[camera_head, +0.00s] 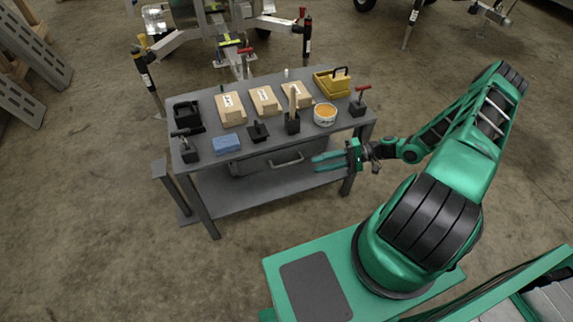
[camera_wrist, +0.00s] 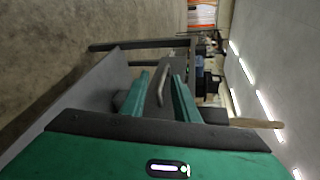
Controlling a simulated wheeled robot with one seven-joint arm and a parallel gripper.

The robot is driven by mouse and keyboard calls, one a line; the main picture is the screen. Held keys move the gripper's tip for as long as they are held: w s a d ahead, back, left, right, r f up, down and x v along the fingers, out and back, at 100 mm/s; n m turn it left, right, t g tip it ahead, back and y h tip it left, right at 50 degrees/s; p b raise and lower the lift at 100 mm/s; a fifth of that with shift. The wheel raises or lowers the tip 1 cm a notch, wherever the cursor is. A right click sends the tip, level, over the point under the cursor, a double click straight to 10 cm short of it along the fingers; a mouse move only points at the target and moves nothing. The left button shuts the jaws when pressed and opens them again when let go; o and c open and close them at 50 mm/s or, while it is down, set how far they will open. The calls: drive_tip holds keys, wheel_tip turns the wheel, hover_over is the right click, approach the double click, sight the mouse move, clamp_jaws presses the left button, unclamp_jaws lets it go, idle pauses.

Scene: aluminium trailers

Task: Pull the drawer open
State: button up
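The drawer (camera_head: 254,168) hangs under the grey workbench top and looks closed. Its curved metal handle (camera_head: 287,161) is on the front face. In the wrist view the handle (camera_wrist: 161,88) shows beyond and between my fingers. My gripper (camera_head: 315,161) is open, its two green fingers pointing left toward the handle from the right. The gap between the fingers (camera_wrist: 160,95) is empty. The fingertips look close to the handle's right end, and I cannot tell if they touch anything.
The bench top (camera_head: 240,165) carries cardboard boxes (camera_head: 264,100), a blue sponge-like block (camera_head: 226,144), a white tub (camera_head: 325,114), a yellow case (camera_head: 333,83) and black holders with tools. A lower shelf (camera_head: 250,192) lies below the drawer. The floor in front (camera_head: 235,265) is clear.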

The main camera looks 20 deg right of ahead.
sight(288, 164)
drive_tip(key=w+a+t, duration=0.1)
drive_tip(key=w+a, duration=0.1)
drive_tip(key=a, duration=0.1)
drive_tip(key=w+a+f+t, duration=0.1)
drive_tip(key=w+a, duration=0.1)
drive_tip(key=a, duration=0.2)
drive_tip(key=w+a+f+m+t+y, duration=0.1)
drive_tip(key=w+a, duration=0.1)
drive_tip(key=a, duration=0.2)
drive_tip(key=shift+f, duration=0.25)
clamp_jaws()
drive_tip(key=shift+a, duration=0.1)
